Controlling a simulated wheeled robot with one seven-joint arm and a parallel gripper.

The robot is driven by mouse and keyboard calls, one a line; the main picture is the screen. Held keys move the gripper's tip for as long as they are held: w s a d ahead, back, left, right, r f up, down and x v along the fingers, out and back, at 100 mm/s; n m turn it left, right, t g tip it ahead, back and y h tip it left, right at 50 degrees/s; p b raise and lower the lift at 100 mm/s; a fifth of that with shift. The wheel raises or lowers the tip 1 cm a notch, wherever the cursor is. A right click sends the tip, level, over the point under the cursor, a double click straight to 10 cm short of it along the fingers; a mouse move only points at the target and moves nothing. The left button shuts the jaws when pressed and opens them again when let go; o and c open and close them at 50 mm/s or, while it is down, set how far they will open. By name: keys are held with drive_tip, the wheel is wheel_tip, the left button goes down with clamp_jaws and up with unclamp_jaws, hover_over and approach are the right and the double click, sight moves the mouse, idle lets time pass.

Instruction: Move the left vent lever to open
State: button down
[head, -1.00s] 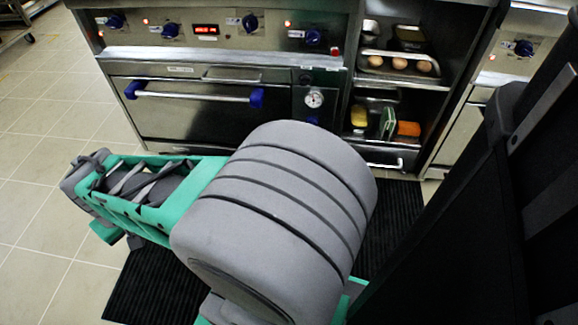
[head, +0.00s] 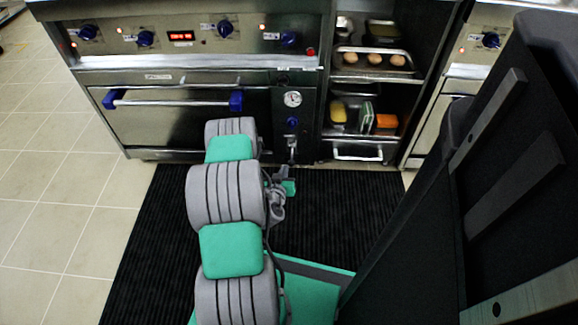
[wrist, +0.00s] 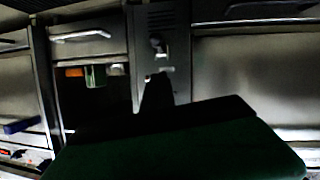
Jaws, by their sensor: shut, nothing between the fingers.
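A narrow steel panel beside the oven door carries a round gauge (head: 292,99), a blue knob (head: 292,122) and, below them, a small metal lever (head: 292,146), which I take as the left vent lever. The wrist view, which looks upside down, shows the lever (wrist: 157,45) near vent slots (wrist: 160,18). I cannot tell its exact setting. My gripper (wrist: 156,80) is a dark silhouette in the wrist view, shut and empty, its tips pointing at the panel close to the lever. I see no clear contact.
The oven door's bar handle (head: 175,99) with blue ends is left of the panel. An open shelf with a tray of eggs (head: 372,61) and a drawer (head: 357,152) is to the right. A black ribbed mat (head: 335,215) covers the floor in front.

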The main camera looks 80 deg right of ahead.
drive_tip(key=b, duration=0.2)
approach(292, 155)
drive_tip(key=x, duration=0.1)
drive_tip(key=b+x, duration=0.1)
drive_tip(key=shift+d+f, duration=0.2)
drive_tip(key=shift+f, duration=0.15)
drive_tip(key=shift+f, duration=0.1)
wheel_tip(292, 155, down, 3)
drive_tip(key=b, duration=0.4)
drive_tip(key=shift+f, duration=0.15)
